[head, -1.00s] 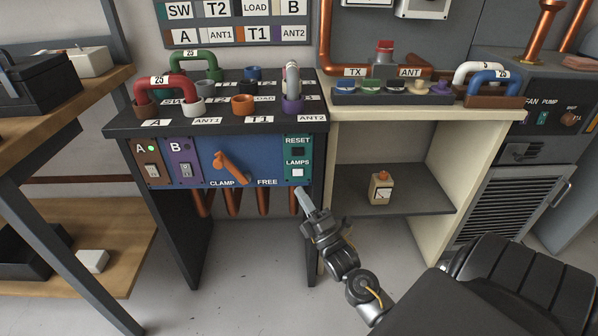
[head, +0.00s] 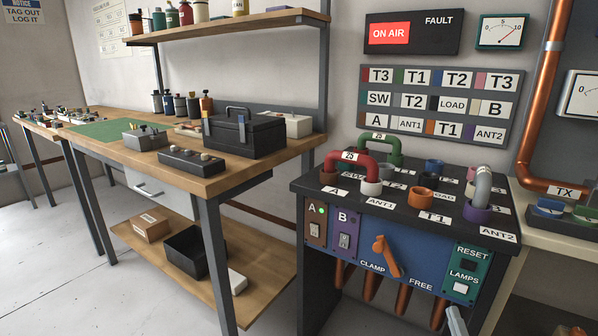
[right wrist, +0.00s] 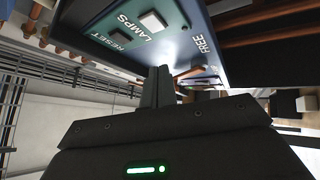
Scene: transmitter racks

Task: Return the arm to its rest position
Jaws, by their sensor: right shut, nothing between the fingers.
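My right gripper (head: 457,320) shows only as a grey fingertip at the bottom edge of the head view, in front of the patch panel desk below the LAMPS button (head: 461,288). In the right wrist view its fingers (right wrist: 158,88) are shut together and empty. They point toward the blue control panel (right wrist: 170,65), with the white LAMPS button and the dark RESET button beyond them. I cannot tell whether the fingertips touch the panel. The rest of the right arm is out of the head view. My left gripper is not in view.
The patch panel desk (head: 309,187) carries red, green and grey U-links and an orange clamp lever (head: 385,254). A wooden workbench (head: 206,183) with a black toolbox (head: 238,135) stands at left. A cream cabinet (head: 532,228) is close on the right. Bare floor lies at lower left.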

